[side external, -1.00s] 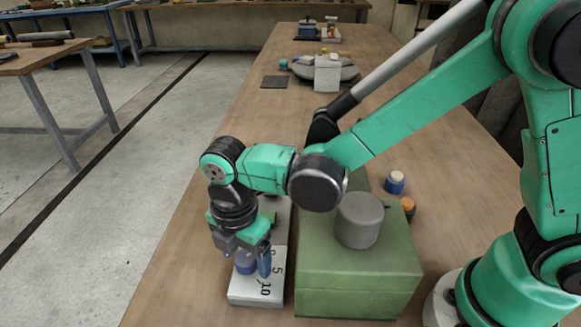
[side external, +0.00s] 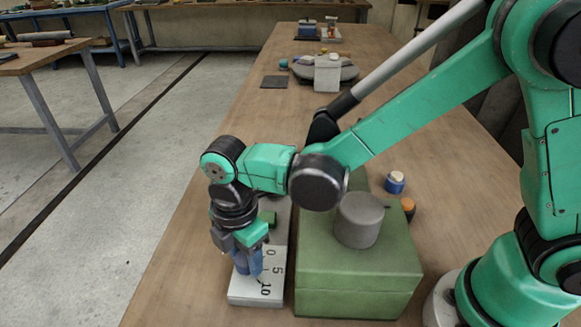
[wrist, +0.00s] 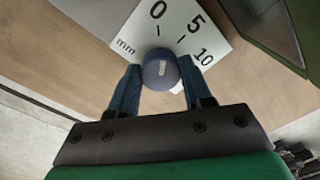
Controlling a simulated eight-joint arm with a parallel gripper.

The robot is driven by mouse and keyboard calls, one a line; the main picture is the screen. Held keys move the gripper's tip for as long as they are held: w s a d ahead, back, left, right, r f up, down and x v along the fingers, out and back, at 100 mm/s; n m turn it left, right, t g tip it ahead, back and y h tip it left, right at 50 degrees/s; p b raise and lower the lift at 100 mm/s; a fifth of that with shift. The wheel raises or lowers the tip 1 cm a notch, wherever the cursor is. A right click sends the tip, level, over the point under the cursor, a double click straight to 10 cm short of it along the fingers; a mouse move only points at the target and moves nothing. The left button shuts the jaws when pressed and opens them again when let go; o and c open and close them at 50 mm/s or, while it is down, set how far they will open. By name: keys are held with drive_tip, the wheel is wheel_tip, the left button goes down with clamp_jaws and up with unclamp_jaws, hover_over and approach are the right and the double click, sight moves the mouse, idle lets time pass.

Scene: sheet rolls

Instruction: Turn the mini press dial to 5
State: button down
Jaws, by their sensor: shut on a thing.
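The mini press dial (wrist: 160,67) is a round dark blue knob on a pale plate (wrist: 212,28) printed 0, 5, 10 and "mm". A short pale mark on the knob runs about up and down in the wrist view, its upper end nearer the 0 tick than the 5. My gripper (wrist: 158,82) is shut on the dial, one blue finger on each side of it. In the side view my gripper (side external: 247,266) points down over the plate (side external: 258,291), and its fingers hide most of the knob.
A green box (side external: 358,270) with a grey cylinder (side external: 360,220) on top stands close to the right of the plate. A blue-and-cream piece (side external: 395,182) and an orange-topped one (side external: 408,205) stand behind it. The wooden bench is clear to the left.

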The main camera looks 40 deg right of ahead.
drive_tip(key=m, duration=0.6)
drive_tip(key=shift+m, duration=0.4)
idle(0.4)
drive_tip(key=shift+c, duration=1.9)
unclamp_jaws()
drive_tip(key=shift+w+r, duration=0.1)
drive_tip(key=shift+r, duration=2.7)
